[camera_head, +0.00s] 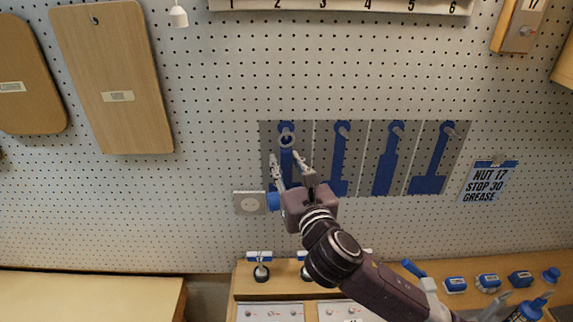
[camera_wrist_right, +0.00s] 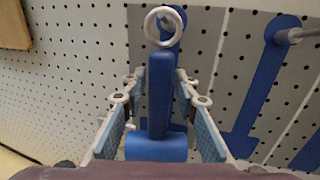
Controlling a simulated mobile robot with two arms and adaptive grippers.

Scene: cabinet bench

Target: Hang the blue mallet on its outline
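The blue mallet (camera_wrist_right: 160,90) hangs or stands upright in front of the perforated wall, its handle up and its cylindrical head (camera_head: 273,201) low. A pale ring (camera_head: 286,138) is at the handle's top, over the peg area of the leftmost blue outline (camera_head: 286,127); I cannot tell if the peg passes through it. My right gripper (camera_head: 285,160) has a finger on each side of the handle. In the right wrist view gaps show between the handle and both fingers (camera_wrist_right: 160,84). The gripper hides much of this outline.
Several more blue outlines with pegs, such as the rightmost one (camera_head: 430,184), lie to the right. A label (camera_head: 488,181) hangs beyond them. A grey plate (camera_head: 250,203) is left of the mallet head. Small blue items (camera_head: 488,281) stand on the bench below.

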